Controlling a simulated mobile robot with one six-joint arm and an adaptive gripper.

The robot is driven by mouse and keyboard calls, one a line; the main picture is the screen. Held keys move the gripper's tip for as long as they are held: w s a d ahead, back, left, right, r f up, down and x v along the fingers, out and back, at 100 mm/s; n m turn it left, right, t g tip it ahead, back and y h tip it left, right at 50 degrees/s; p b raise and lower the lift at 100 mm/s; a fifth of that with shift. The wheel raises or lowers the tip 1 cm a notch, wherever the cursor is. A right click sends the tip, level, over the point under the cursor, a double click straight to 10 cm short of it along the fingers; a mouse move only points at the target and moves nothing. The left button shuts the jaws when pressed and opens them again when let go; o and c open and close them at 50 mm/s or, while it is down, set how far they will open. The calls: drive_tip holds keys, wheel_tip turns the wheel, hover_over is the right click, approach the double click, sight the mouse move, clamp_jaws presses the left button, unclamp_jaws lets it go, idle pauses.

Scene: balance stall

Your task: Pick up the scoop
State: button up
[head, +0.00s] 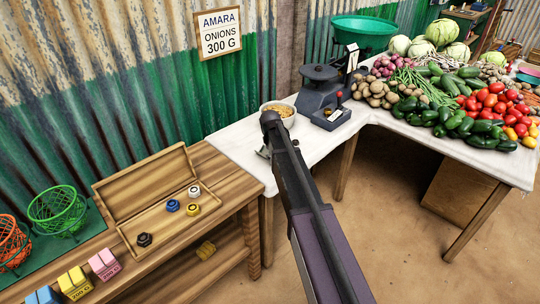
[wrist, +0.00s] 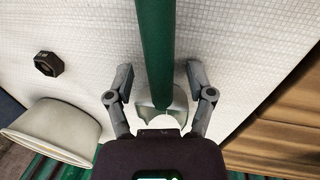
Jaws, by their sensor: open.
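The scoop shows in the wrist view as a long green handle (wrist: 154,50) running from the top edge to the middle, with a pale metallic part (wrist: 178,108) at its lower end. My gripper (wrist: 159,70) is open, one finger on each side of the handle, with a visible gap on both sides. I cannot tell its height over the scoop. In the head view my gripper (head: 263,152) is mostly hidden behind my arm, above the white-topped table. The scoop cannot be made out there.
A bowl (head: 286,107) with pale contents stands close beyond my arm; its wall fills the wrist view's lower left (wrist: 58,122). A dark weight (wrist: 47,64) sits on the white surface. A grey scale (head: 318,88) stands further right. A wooden weight box (head: 150,225) lies left.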

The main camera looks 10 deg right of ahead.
clamp_jaws()
drive_tip(key=shift+r, duration=0.2)
idle(0.4)
wheel_tip(320, 180, up, 4)
drive_tip(key=p, duration=0.4)
drive_tip(key=shift+f, duration=0.2)
drive_tip(key=s+r+p, duration=0.1)
drive_tip(key=s, duration=1.5)
drive_tip(key=shift+a, duration=0.4)
drive_tip(key=shift+d, duration=0.1)
